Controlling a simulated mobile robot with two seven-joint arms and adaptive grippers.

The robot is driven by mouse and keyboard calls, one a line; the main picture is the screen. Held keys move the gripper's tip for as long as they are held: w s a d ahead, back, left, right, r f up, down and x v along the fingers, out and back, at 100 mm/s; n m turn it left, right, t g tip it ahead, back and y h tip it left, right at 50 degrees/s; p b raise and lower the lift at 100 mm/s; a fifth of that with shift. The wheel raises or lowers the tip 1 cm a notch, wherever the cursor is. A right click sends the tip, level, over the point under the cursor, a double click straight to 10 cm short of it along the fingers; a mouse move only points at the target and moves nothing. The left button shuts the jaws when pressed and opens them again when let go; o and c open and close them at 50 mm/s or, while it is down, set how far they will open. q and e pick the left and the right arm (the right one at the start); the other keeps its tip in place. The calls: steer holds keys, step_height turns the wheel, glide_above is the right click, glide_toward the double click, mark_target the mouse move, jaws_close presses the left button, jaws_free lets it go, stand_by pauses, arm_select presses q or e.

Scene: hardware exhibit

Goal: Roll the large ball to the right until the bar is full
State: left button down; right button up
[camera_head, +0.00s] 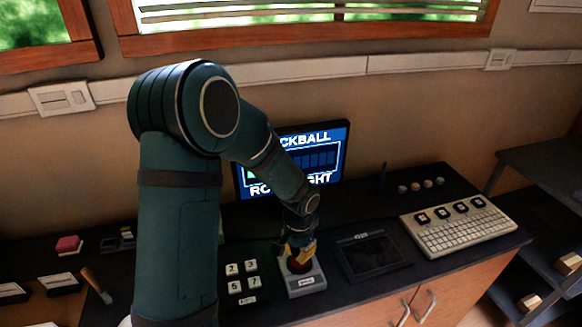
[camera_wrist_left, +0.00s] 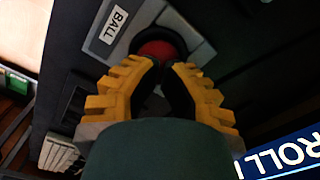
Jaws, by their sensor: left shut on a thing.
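The large ball (camera_wrist_left: 157,49) is red and sits in a grey base (camera_wrist_left: 191,44) labelled BALL. In the head view the ball (camera_head: 298,265) shows only partly, under my gripper. My left gripper (camera_wrist_left: 166,62) has yellow ridged fingers, brought together at the ball with their tips against or just over it; I cannot see the exact contact. It also shows in the head view (camera_head: 299,250). A screen (camera_head: 327,134) behind it reads "...CKBALL" and "RO...GHT", with a segmented bar (camera_head: 318,160); my arm hides its left part. My right gripper is not in view.
Number keys (camera_head: 241,277) stand left of the ball base. A dark tablet (camera_head: 369,252) lies to its right, then a white keyboard (camera_head: 459,228) and several small round knobs (camera_head: 421,185).

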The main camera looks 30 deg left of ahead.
arm_select(q)
steer(key=shift+w+d+f, duration=0.1)
steer(key=shift+w+d, duration=0.45)
stand_by(0.5)
steer(key=shift+r+p, duration=0.45)
steer(key=shift+r, duration=0.3)
steer(key=shift+a, duration=0.15)
steer(key=shift+s+a, duration=0.65)
steer(key=shift+s, duration=0.2)
steer(key=shift+f+b, duration=0.55)
steer(key=shift+f, duration=0.15)
stand_by(0.3)
steer(key=shift+w+d, duration=0.25)
